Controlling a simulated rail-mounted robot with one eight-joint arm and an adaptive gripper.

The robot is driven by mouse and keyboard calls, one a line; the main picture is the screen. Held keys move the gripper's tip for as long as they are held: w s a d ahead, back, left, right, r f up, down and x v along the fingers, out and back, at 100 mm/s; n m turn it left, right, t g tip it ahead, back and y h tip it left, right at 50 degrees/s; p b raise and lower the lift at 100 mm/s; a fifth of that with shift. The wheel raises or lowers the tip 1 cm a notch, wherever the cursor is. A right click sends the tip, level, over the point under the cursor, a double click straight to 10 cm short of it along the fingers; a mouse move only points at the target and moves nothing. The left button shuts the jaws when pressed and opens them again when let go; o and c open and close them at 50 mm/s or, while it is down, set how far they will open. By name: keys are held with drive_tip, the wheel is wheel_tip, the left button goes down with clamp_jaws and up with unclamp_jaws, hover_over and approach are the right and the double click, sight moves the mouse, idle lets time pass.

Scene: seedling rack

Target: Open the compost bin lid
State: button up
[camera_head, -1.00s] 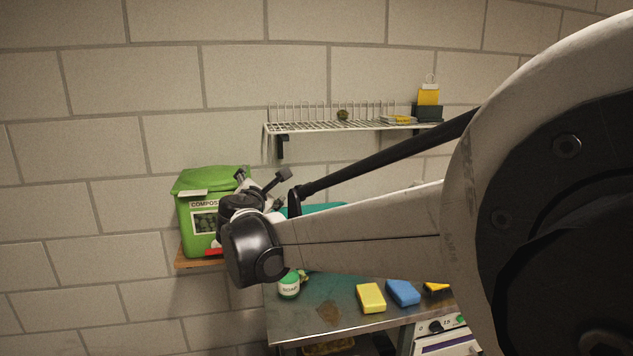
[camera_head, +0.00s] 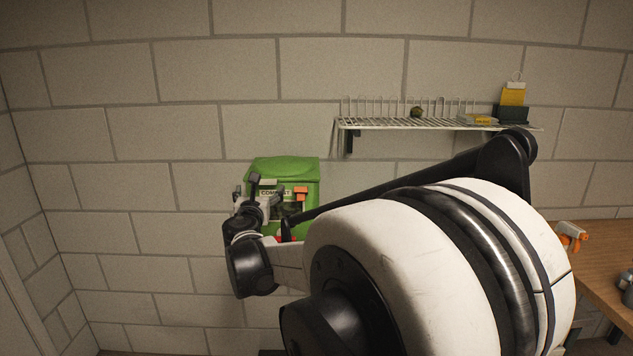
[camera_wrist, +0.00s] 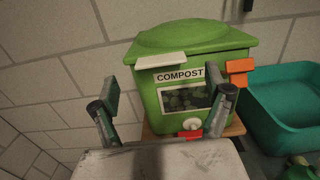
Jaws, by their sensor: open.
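The green compost bin (camera_head: 308,178) stands against the wall, partly hidden by my arm in the head view. In the wrist view the bin (camera_wrist: 155,106) shows its front, with a "COMPOST" label, a dark window and a white knob low down. Its domed green lid (camera_wrist: 195,36) is shut, with a pale tab (camera_wrist: 161,61) at the lid's front edge. My gripper (camera_wrist: 167,100) is open and empty, its fingers spread before the bin's front and apart from the tab. The gripper also shows in the head view (camera_head: 267,188).
A teal tub (camera_wrist: 290,115) stands right of the bin. An orange piece (camera_wrist: 239,72) sits at the bin's right side. A wire shelf (camera_head: 400,123) hangs on the wall at right, and a wooden table (camera_head: 600,262) is at far right. The wall left of the bin is clear.

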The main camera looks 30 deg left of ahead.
sight(263, 184)
drive_tip(key=shift+x, duration=3.2)
drive_tip(key=shift+c, duration=0.4)
